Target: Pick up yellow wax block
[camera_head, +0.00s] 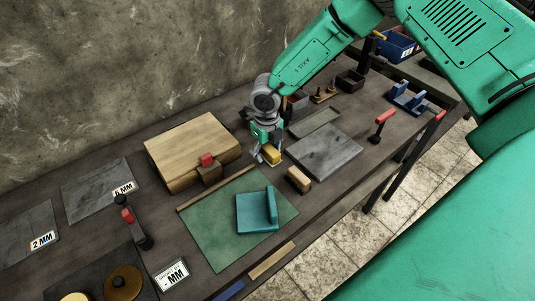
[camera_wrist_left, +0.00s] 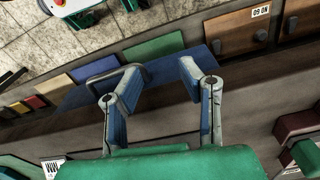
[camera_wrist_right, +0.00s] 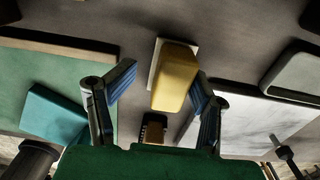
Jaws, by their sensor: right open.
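The yellow wax block (camera_head: 271,156) lies on the dark workbench between the green mat and the grey plate. In the right wrist view the yellow wax block (camera_wrist_right: 175,75) rests on a thin pale piece. My right gripper (camera_head: 265,152) points down at the block. In its wrist view the right gripper (camera_wrist_right: 163,80) is open, with the block between and just beyond its fingertips; I cannot tell whether either finger touches it. My left gripper (camera_wrist_left: 158,82) is open and empty in its wrist view, with bench-side items behind it.
A small wooden block (camera_head: 299,180) lies to the right. A teal angled piece (camera_head: 257,212) sits on the green mat (camera_head: 207,237). A grey plate (camera_head: 325,150) lies farther right.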

